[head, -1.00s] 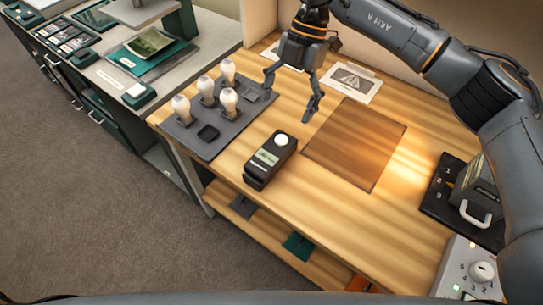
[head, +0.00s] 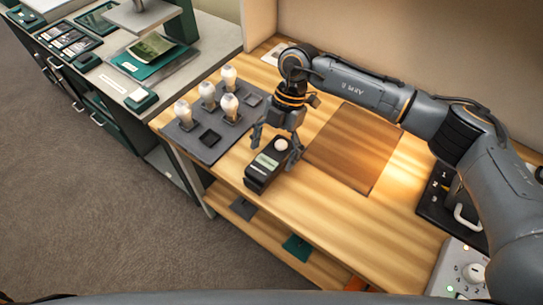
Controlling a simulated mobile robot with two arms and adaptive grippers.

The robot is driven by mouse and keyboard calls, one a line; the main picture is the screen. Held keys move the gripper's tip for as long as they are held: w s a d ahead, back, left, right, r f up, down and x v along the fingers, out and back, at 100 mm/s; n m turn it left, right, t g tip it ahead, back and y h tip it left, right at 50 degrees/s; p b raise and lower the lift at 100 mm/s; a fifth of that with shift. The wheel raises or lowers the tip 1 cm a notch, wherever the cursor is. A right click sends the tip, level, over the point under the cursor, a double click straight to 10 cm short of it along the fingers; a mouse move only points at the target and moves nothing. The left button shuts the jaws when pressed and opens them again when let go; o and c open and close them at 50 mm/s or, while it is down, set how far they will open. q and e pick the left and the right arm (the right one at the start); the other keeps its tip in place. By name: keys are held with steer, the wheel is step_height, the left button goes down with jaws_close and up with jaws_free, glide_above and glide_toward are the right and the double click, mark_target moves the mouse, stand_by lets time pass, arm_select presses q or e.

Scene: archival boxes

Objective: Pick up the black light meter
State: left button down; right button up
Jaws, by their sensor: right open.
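The black light meter (head: 265,168) lies on the wooden table, with a white round dome at its far end and a pale display on its top. My right gripper (head: 274,150) is over the meter, pointing down, with its fingers spread to either side of the meter's far end. It is open; I cannot tell whether a finger touches the meter. My left gripper is not in view.
A dark grey tray (head: 183,141) with several white bulbs stands left of the meter. A brown mat (head: 352,150) lies to the right. A black box with a handle (head: 468,213) and a control panel (head: 460,272) are at the far right. The table's front edge is close to the meter.

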steer(key=c, duration=1.4)
steer(key=shift+o, duration=0.2)
